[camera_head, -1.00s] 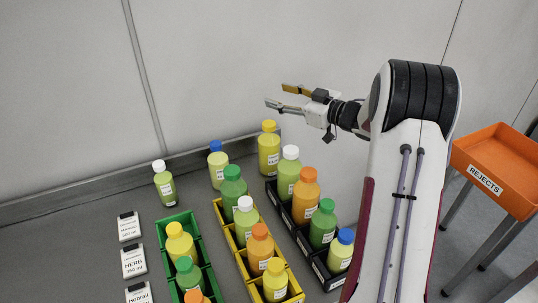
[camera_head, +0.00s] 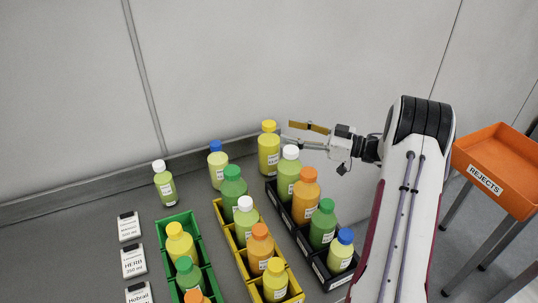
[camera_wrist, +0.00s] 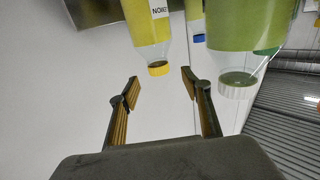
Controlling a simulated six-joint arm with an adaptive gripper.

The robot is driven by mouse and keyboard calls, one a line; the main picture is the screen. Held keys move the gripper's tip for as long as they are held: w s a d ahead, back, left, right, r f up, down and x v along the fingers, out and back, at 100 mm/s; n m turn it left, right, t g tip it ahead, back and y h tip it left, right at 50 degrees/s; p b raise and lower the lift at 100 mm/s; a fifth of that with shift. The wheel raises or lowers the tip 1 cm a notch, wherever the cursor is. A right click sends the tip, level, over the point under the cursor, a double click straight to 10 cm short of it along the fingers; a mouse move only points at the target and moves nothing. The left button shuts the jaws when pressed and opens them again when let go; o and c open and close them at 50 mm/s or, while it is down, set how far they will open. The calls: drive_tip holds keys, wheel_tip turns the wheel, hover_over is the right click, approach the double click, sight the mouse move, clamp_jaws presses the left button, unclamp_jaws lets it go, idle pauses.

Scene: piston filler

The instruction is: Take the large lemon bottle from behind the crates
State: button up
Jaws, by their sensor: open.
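The large lemon bottle (camera_head: 268,156), yellow with a yellow cap, stands upright on the counter behind the far end of the black crate (camera_head: 272,192), by the back wall. In the wrist view the bottle (camera_wrist: 152,28) appears upside down, its label partly cut off, its cap just beyond the fingertips. My gripper (camera_head: 288,131) is open and empty, to the right of the bottle's upper part, jaws pointing left at it. In the wrist view the open fingers (camera_wrist: 160,77) leave a gap with nothing between them.
A white-capped green bottle (camera_head: 289,172) in the black crate stands close in front of the gripper. A blue-capped bottle (camera_head: 217,166) stands left of the lemon bottle. Yellow (camera_head: 220,211) and green (camera_head: 162,233) crates hold more bottles. An orange rejects tray (camera_head: 495,160) is at right.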

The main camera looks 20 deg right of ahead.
sight(269, 123)
drive_tip(key=shift+x, duration=1.3)
drive_tip(key=shift+w+a, duration=0.1)
drive_tip(key=shift+r+x, duration=0.2)
drive_tip(key=shift+x, duration=2.25)
drive_tip(key=shift+w, duration=0.1)
drive_tip(key=shift+r, duration=0.1)
clamp_jaws()
